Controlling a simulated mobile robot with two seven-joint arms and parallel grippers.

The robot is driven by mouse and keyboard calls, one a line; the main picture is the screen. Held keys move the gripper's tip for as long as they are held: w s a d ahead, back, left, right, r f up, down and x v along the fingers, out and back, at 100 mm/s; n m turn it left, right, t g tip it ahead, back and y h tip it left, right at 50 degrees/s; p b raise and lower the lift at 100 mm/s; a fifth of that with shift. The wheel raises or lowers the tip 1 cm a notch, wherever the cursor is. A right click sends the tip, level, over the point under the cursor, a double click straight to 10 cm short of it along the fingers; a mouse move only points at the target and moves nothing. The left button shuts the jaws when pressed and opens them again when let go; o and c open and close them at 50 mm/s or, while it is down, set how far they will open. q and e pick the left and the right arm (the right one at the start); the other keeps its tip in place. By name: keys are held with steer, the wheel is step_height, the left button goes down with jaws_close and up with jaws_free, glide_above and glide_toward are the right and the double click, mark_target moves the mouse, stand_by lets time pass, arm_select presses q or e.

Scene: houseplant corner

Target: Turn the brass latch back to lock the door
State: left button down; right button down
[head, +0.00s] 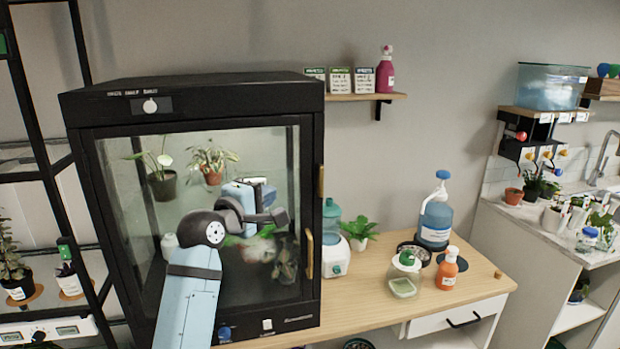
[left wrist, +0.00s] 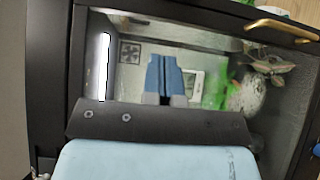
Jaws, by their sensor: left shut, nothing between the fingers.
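The brass latch (head: 321,181) is a small upright piece on the right edge of the black cabinet (head: 190,90). The glass door (head: 120,220) looks closed against its frame. A longer brass handle (head: 309,255) stands below the latch, and a brass bar, apparently this handle, crosses the top right of the left wrist view (left wrist: 280,28). My left gripper (head: 281,214) is in front of the glass, left of the latch and handle and apart from both. Its blue fingers (left wrist: 164,62) are together and empty in the left wrist view. My right gripper is not in view.
Potted plants stand behind the glass. Right of the cabinet, the wooden table (head: 375,320) holds a small plant (head: 359,229), a blue jug (head: 435,222), an orange bottle (head: 447,270) and a jar (head: 403,284). A shelf (head: 365,97) hangs above. The wall between is clear.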

arm_select(q)
steer(key=p, duration=0.1)
glide_toward(318, 171)
steer(key=w, duration=0.2)
steer(key=w+a, duration=0.1)
steer(key=w, duration=0.1)
steer(key=shift+w, duration=0.2)
steer(key=d, duration=0.1)
steer(key=w+d+p, duration=0.1)
steer(key=d, duration=0.1)
steer(key=shift+w+d, duration=0.1)
steer(key=shift+w, duration=0.05)
steer(key=shift+w+d+f, duration=0.1)
steer(key=shift+d+f, duration=0.05)
steer(key=shift+d, duration=0.25)
steer(key=shift+a+p, duration=0.1)
steer(key=shift+p, duration=0.2)
